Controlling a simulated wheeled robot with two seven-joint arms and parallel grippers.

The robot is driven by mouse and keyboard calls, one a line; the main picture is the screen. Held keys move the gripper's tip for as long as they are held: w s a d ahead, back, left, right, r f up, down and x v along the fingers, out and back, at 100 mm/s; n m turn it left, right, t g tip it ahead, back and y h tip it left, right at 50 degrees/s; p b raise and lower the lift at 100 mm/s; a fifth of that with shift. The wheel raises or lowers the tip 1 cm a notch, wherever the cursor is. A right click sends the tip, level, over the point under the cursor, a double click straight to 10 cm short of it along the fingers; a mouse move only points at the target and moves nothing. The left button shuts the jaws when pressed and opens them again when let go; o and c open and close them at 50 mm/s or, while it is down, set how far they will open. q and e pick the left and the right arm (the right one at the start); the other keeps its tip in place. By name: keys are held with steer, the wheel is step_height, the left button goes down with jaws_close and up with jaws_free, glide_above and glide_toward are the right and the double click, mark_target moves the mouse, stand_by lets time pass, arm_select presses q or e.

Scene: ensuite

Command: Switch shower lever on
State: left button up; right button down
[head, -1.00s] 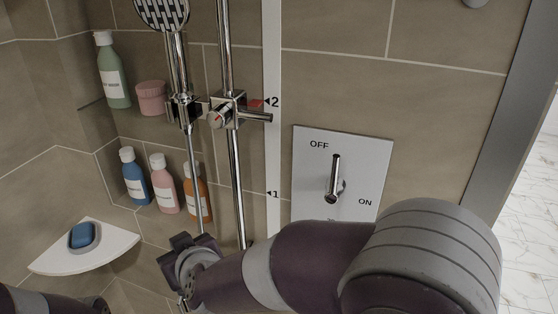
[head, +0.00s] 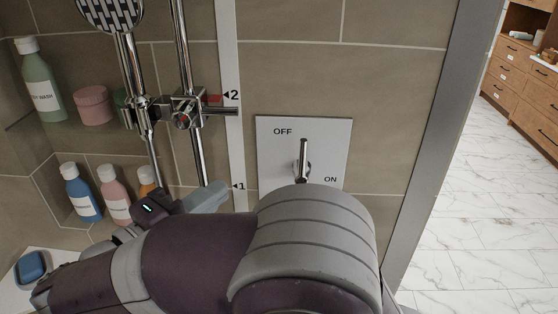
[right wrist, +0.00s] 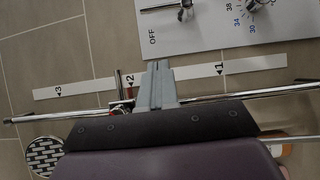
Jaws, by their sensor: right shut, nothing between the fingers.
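The shower lever (head: 303,158) is a chrome handle on a pale wall plate (head: 337,140) marked OFF at the top and ON at lower right. The lever stands upright, its tip below the OFF mark. My forearm hides the lower part of the plate. My right gripper (head: 212,196) is shut and empty, to the left of the plate and below the lever. In the right wrist view, its closed fingers (right wrist: 156,76) are apart from the lever (right wrist: 185,11); part of a numbered temperature dial (right wrist: 253,7) also shows there. My left gripper is out of view.
A chrome shower rail (head: 188,65) with a slider bracket (head: 187,110) and shower head (head: 110,10) stands left of the plate, beside a numbered white strip (head: 231,60). Bottles, including a blue one (head: 81,195), fill the niche. A grey wall edge (head: 440,120) lies right, with open floor beyond.

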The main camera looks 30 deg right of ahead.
steer(key=p, duration=0.2)
glide_toward(302, 157)
steer(key=w+d, duration=0.1)
steer(key=w, duration=0.4)
steer(key=d, duration=0.4)
steer(key=shift+s+d+r, duration=0.1)
steer(key=shift+s+d, duration=0.15)
steer(key=shift+s, duration=0.15)
steer(key=shift+w, duration=0.1)
